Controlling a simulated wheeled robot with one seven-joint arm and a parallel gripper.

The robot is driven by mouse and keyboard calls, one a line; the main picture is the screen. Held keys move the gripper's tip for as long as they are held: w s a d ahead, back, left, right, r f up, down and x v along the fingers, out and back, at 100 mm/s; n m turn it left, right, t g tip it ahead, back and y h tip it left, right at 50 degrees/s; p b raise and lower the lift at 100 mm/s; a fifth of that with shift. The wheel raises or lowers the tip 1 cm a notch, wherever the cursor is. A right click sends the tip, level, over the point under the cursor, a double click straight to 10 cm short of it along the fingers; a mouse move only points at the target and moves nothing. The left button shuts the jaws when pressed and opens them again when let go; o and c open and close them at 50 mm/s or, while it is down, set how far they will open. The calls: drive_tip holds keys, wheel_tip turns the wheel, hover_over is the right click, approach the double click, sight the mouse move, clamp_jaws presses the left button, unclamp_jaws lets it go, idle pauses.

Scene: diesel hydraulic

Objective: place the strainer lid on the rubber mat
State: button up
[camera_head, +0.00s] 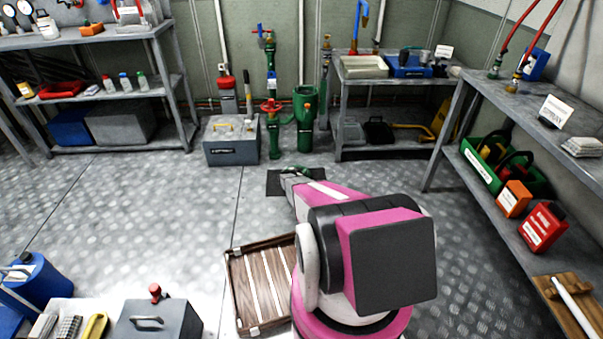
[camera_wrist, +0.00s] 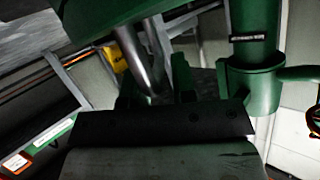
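The black rubber mat (camera_head: 274,188) lies flat on the floor, partly covered by my arm. A green piece that looks like the strainer lid (camera_head: 297,170) shows at the end of my gripper (camera_head: 290,176), over the mat's far part. In the wrist view, a dark green shape, probably the lid (camera_wrist: 95,22), fills the top left, close in front of my gripper (camera_wrist: 155,85), with bright metal rods below it. The picture is too dark to show whether my fingers close on it or whether it touches the mat. The open-topped green strainer body (camera_head: 305,112) stands behind the mat.
A grey box (camera_head: 232,142) and green valve piping (camera_head: 271,115) stand at the back, left of the strainer. A wooden slatted crate (camera_head: 242,288) sits beside my arm. Shelves line the left, back and right. The floor left of the mat is clear.

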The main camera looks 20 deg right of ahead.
drive_tip(key=shift+o, duration=0.5)
drive_tip(key=v, duration=1.2)
drive_tip(key=s+a+r+n+g+y, duration=0.2)
drive_tip(key=s+r+g, duration=0.1)
drive_tip(key=s+r, duration=0.8)
drive_tip(key=s+a+r+n+g+y, duration=0.1)
drive_tip(key=s+a+r+n+g, duration=0.1)
drive_tip(key=s+r, duration=0.9)
drive_tip(key=s+a+r+n+g+y, duration=0.1)
drive_tip(key=s+a+r+n+y, duration=0.3)
drive_tip(key=s+r, duration=0.5)
drive_tip(key=s+a+r+n+g+y, duration=0.1)
drive_tip(key=s+a+r+n+y, duration=0.3)
drive_tip(key=s+a+r, duration=0.5)
drive_tip(key=s+n, duration=0.1)
drive_tip(key=s, duration=0.2)
drive_tip(key=shift+s+r, duration=0.2)
drive_tip(key=shift+r, duration=0.2)
